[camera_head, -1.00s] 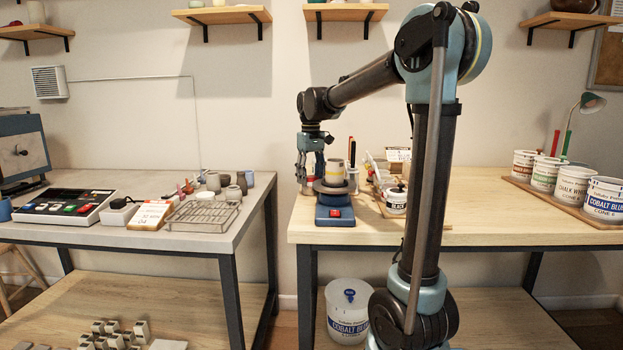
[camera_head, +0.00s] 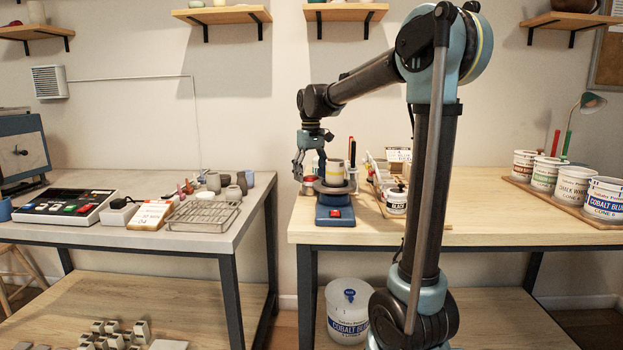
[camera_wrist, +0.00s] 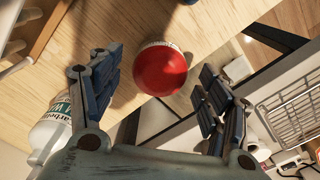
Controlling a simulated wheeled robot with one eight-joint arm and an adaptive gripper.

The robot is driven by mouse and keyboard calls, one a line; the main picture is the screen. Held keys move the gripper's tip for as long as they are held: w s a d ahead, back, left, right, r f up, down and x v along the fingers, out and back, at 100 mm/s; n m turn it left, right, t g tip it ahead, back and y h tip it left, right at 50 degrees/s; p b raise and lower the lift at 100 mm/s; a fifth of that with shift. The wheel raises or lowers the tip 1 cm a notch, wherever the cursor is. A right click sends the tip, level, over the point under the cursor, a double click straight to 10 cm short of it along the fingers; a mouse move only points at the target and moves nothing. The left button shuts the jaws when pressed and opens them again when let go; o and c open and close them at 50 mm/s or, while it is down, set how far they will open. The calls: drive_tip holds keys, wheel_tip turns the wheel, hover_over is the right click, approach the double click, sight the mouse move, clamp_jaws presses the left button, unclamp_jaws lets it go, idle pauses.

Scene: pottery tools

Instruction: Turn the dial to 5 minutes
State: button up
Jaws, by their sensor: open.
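A round red dome (camera_wrist: 161,70) with a pale printed band at its edge shows in the wrist view; it looks like the dial, but I cannot read its setting. In the head view a small pale and red object (camera_head: 308,187) stands under my gripper at the left end of the wooden table. My gripper (camera_head: 309,168) is open. In the wrist view its fingers (camera_wrist: 155,86) are spread on either side of the red dome, with gaps, and it holds nothing.
A blue turntable (camera_head: 335,213) with a pot on it stands close on the right. A white labelled bottle (camera_wrist: 48,132) is near the left finger. A wire rack (camera_head: 203,216) is on the grey table, across a gap. The wooden table's right middle is clear.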

sight(311, 177)
wheel_tip(311, 177, up, 11)
idle(0.4)
